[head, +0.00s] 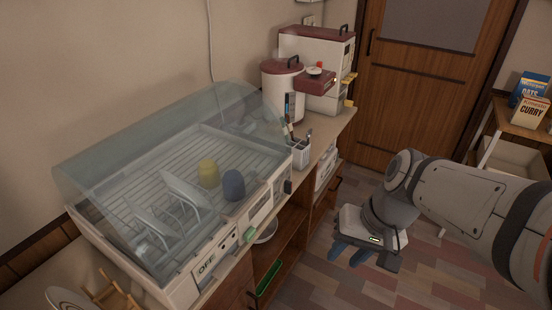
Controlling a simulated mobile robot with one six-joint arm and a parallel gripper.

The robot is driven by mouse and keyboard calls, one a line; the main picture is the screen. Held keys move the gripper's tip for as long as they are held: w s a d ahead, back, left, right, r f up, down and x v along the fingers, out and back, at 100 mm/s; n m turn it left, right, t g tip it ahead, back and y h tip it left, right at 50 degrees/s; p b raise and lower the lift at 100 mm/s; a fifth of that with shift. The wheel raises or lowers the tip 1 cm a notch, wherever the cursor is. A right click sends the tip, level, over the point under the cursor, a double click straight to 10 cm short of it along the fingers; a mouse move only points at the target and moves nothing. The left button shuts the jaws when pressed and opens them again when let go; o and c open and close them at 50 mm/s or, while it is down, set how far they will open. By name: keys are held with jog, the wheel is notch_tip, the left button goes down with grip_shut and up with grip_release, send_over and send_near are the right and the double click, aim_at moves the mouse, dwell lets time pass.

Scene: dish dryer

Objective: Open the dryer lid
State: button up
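The dish dryer (181,292) stands on the counter at the left of the head view. Its clear curved lid (130,125) appears to be down over the rack. I see nothing held.
A white rice bin (283,92) and a white appliance with a dark red top (318,47) stand farther back on the counter. A utensil holder (301,152) is beside the dryer's right end. Open floor lies between the counter and the right shelf (521,121).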

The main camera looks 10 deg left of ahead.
jog(key=w+a+f+g+y+b, duration=0.25)
jog(key=w+a+y+b, duration=0.2)
jog(key=a+y, duration=0.4)
jog(key=t+y+b, duration=0.2)
jog(key=y, duration=0.2)
send_near(250, 202)
jog(key=a+f, duration=0.1)
jog(key=a, duration=0.1)
jog(key=shift+m, duration=0.4)
jog(key=a, duration=0.5)
jog(key=a+f, duration=0.1)
jog(key=a, duration=0.1)
jog(key=shift+a+f, duration=0.1)
jog(key=shift+a, duration=0.3)
jog(key=shift+c, duration=0.2)
grip_shut()
